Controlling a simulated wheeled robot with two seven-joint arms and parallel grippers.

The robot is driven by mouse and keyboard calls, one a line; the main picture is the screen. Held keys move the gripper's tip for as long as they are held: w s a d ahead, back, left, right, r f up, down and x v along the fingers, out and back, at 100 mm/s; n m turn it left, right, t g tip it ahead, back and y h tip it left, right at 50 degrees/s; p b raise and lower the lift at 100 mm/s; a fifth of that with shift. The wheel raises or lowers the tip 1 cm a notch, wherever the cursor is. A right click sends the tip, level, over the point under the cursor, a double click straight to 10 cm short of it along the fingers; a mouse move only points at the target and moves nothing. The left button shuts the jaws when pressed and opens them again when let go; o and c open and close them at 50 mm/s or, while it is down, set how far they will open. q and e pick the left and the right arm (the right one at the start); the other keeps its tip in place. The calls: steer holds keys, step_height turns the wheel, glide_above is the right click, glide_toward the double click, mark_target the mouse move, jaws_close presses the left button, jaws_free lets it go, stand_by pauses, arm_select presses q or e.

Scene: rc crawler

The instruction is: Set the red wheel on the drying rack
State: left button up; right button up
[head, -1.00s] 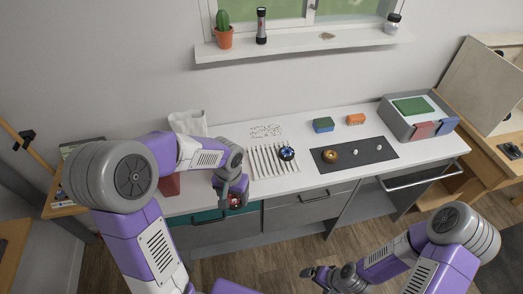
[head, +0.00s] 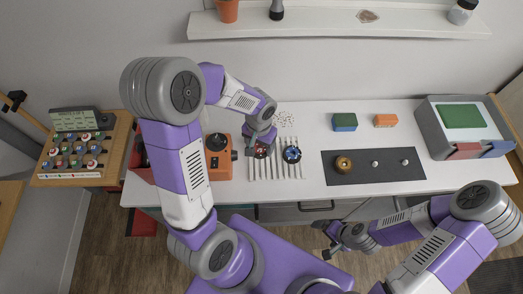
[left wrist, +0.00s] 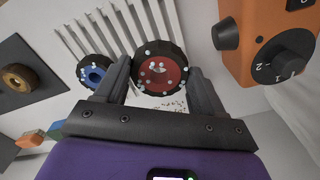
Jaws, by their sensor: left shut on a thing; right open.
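The red wheel (left wrist: 162,72), with a black tyre and pale droplets or dots, is between the fingers of my left gripper (left wrist: 162,88), which is shut on it. In the head view, the red wheel (head: 261,151) and left gripper (head: 262,142) are over the left part of the drying rack (head: 276,170), a row of pale slats on the counter. I cannot tell whether the wheel touches the slats. A blue wheel (head: 292,154) sits on the rack just to the right. My right gripper (head: 333,243) is open and empty before the counter's front.
An orange device with a knob (head: 219,158) stands left of the rack. A dark mat (head: 393,172) with a brass-coloured wheel (head: 343,164) lies to the right. Two sponge-like blocks (head: 345,122) lie behind it. A grey bin (head: 428,128) stands far right.

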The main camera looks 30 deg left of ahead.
mark_target(260, 153)
arm_select(q)
step_height(260, 153, down, 5)
steer(key=shift+r+b, duration=0.1)
steer(key=shift+b, duration=0.25)
steer(key=shift+w, duration=0.1)
steer(key=shift+f, duration=0.2)
steer(key=shift+f, duration=0.15)
steer(key=o, duration=1)
steer(key=shift+o, duration=0.2)
